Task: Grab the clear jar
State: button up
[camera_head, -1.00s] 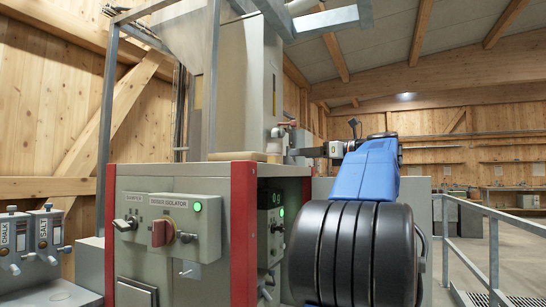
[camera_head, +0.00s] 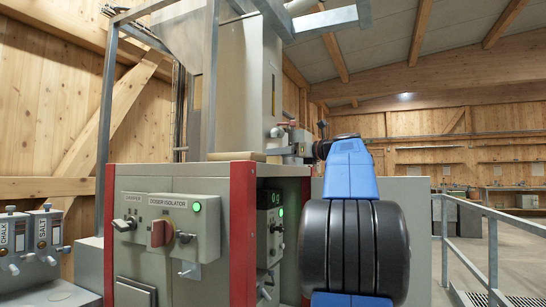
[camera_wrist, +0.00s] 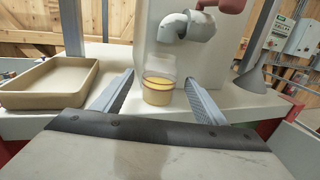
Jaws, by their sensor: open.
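The clear jar (camera_wrist: 158,92), with yellow-tan material in its lower part, stands upright on the pale top surface in the wrist view. It is below the grey spout and between the two fingers of my gripper (camera_wrist: 159,76), with a gap on either side. My gripper is open and holds nothing. In the head view my gripper (camera_head: 284,151) reaches left over the cabinet top at the spout; the jar cannot be made out clearly there.
A shallow tan tray (camera_wrist: 48,82) sits left of the jar, and a grey funnel (camera_wrist: 252,79) stands to the right. The grey spout (camera_wrist: 173,27) hangs just above the jar. The cabinet (camera_head: 178,185) has red corner posts. A metal railing (camera_head: 492,240) runs at the right.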

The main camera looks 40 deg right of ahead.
jog(key=shift+w+a, duration=0.1)
jog(key=shift+w, duration=0.8)
jog(key=c, duration=1.3)
jog(key=shift+a+r, duration=0.1)
jog(key=shift+r, duration=0.2)
